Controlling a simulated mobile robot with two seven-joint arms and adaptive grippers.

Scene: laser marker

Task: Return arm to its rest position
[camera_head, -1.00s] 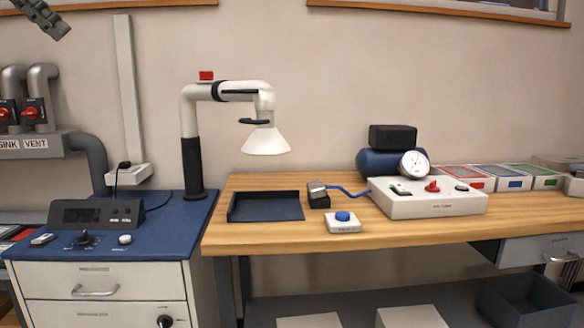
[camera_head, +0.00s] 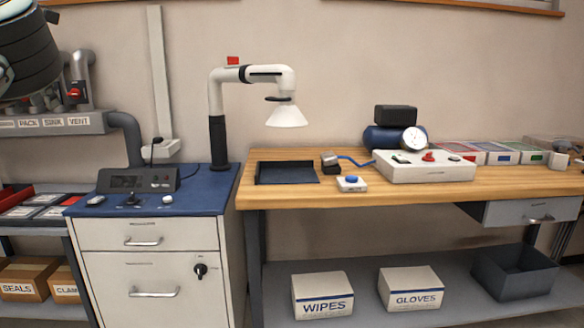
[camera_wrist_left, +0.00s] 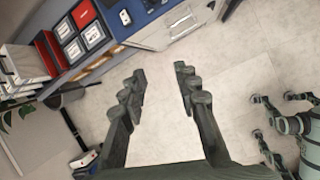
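My left arm, with the dark end of its gripper side, fills the upper left corner of the head view, in front of the wall pipes. In the left wrist view my left gripper (camera_wrist_left: 160,72) has its two dark fingers spread well apart. Nothing is between them, only pale floor (camera_wrist_left: 175,120) beyond. It hangs clear of the furniture. My right gripper cannot be made out in either view.
A blue-topped cabinet (camera_head: 147,235) stands at left and a wooden workbench (camera_head: 400,198) at right. A fume arm (camera_head: 217,130) rises from the cabinet's back corner. A shelf with red trays (camera_head: 15,197) lies far left. Boxes sit under the bench.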

